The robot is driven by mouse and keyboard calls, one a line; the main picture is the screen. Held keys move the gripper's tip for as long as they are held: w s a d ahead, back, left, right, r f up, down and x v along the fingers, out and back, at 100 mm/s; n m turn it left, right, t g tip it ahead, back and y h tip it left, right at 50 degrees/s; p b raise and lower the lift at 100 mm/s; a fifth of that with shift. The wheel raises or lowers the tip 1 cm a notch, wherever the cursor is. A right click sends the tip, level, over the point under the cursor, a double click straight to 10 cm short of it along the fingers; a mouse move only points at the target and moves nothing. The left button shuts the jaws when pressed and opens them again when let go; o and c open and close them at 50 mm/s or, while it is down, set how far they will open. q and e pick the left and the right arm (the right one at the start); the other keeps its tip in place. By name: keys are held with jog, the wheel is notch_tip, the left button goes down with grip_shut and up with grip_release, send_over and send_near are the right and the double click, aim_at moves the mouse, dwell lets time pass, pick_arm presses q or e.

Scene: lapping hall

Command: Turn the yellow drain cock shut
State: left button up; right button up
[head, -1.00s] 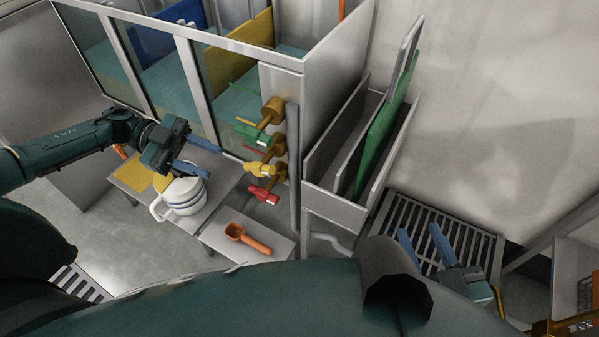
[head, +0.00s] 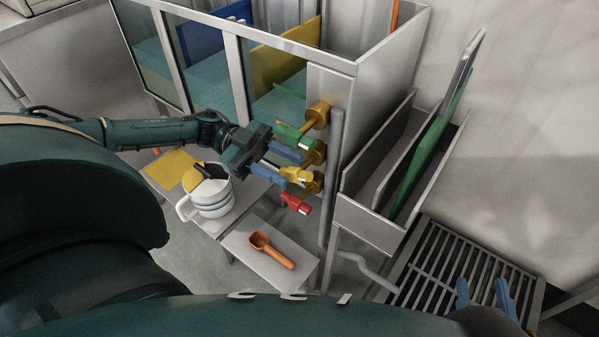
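The yellow drain cock (head: 301,175) is the middle one of three coloured cocks on brass fittings at the tank's right end. Its handle points left, toward my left gripper. My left gripper (head: 300,167) comes in from the left, its two blue fingers apart. The fingers are at the yellow handle, one above and one overlapping its lower side; I cannot tell whether they touch it. The green cock (head: 293,135) is just above the fingers and the red cock (head: 297,204) just below. My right gripper (head: 484,293) is open and empty at lower right, partly hidden.
A white jug (head: 211,198) and a yellow sheet (head: 170,169) are on a low table. An orange scoop (head: 270,250) lies on a lower bench. A vertical grey pipe (head: 333,180) stands close right of the cocks. A slatted grate (head: 450,275) is at right.

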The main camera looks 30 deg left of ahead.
aim_at(291, 170)
pick_arm(q)
jog(key=shift+d, duration=1.9)
jog(key=shift+c, duration=0.5)
grip_shut()
